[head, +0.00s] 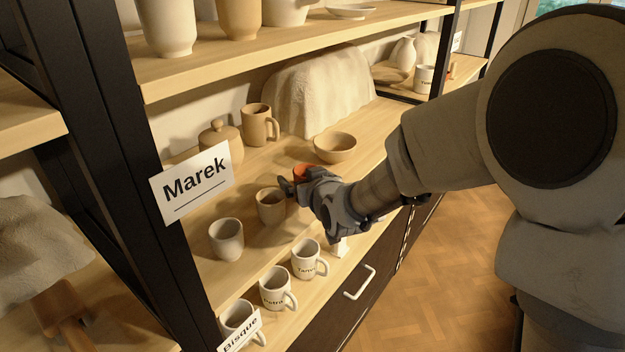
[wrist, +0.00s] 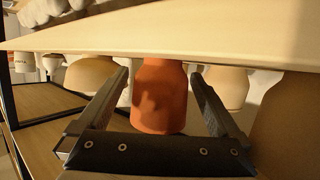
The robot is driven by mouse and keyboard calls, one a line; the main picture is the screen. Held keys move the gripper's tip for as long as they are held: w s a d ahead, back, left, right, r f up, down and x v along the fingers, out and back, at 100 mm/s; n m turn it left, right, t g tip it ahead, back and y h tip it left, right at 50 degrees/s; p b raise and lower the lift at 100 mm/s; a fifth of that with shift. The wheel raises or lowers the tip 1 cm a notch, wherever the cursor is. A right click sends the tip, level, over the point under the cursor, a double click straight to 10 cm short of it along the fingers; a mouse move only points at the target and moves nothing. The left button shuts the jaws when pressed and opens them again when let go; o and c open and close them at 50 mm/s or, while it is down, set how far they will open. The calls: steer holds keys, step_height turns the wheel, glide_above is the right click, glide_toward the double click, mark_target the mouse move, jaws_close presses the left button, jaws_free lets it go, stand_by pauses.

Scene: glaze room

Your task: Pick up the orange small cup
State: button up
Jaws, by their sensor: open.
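The orange small cup (head: 301,172) stands on the middle shelf (head: 283,160), and only its upper part shows above my gripper in the head view. In the wrist view, which looks upside down, the orange cup (wrist: 158,100) lies between the two fingers of my gripper (wrist: 160,76). The fingers are open, one on each side, with a visible gap to the cup on both sides. In the head view my gripper (head: 296,184) reaches in from the right at the cup, and its hand hides the cup's lower part.
A tan cup (head: 271,206) stands just left of my gripper, with a grey cup (head: 226,240) nearer. A bowl (head: 335,147), a tan mug (head: 257,125) and a lidded jar (head: 221,143) stand behind. Named white mugs (head: 307,260) line the front. An upper shelf (head: 250,58) hangs above.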

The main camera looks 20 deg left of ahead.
steer(key=shift+w+a+f, duration=0.1)
steer(key=shift+w+a, duration=0.15)
steer(key=shift+w, duration=0.15)
steer(key=c, duration=1.4)
jaws_close()
